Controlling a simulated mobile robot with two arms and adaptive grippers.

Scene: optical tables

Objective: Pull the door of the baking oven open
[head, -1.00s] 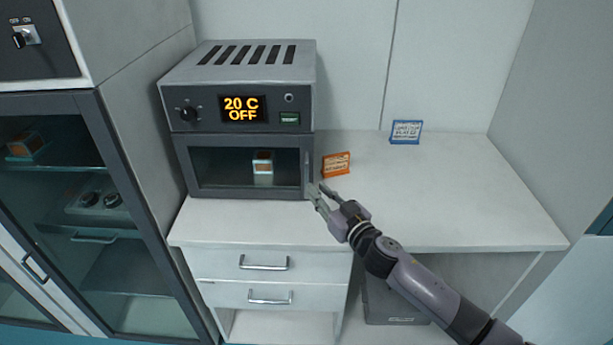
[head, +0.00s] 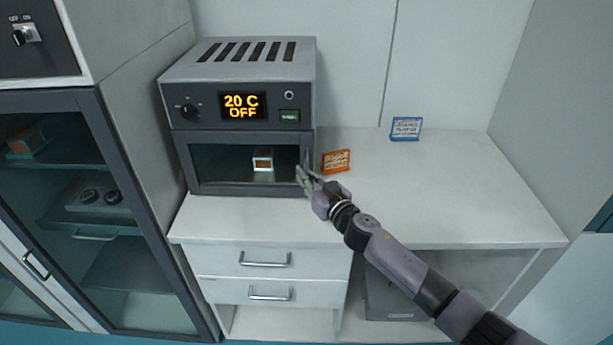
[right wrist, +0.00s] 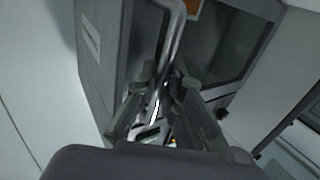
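The baking oven (head: 237,90) stands on the white counter; its display reads "20 C OFF". Its glass door (head: 225,188) is shut, and a small white and orange box (head: 263,160) shows behind the glass. The upright door handle (head: 307,158) is at the door's right edge. My right gripper (head: 307,173) is at the lower part of this handle. In the right wrist view the metal handle (right wrist: 174,28) runs down between the two fingers of my right gripper (right wrist: 166,80). The fingers stand apart, one on each side; contact is unclear. My left gripper is out of view.
A blue-framed sign (head: 406,129) stands farther back. The counter (head: 450,200) is clear on the right. Drawers (head: 262,265) are below, and a glass-door cabinet (head: 150,240) is at the left.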

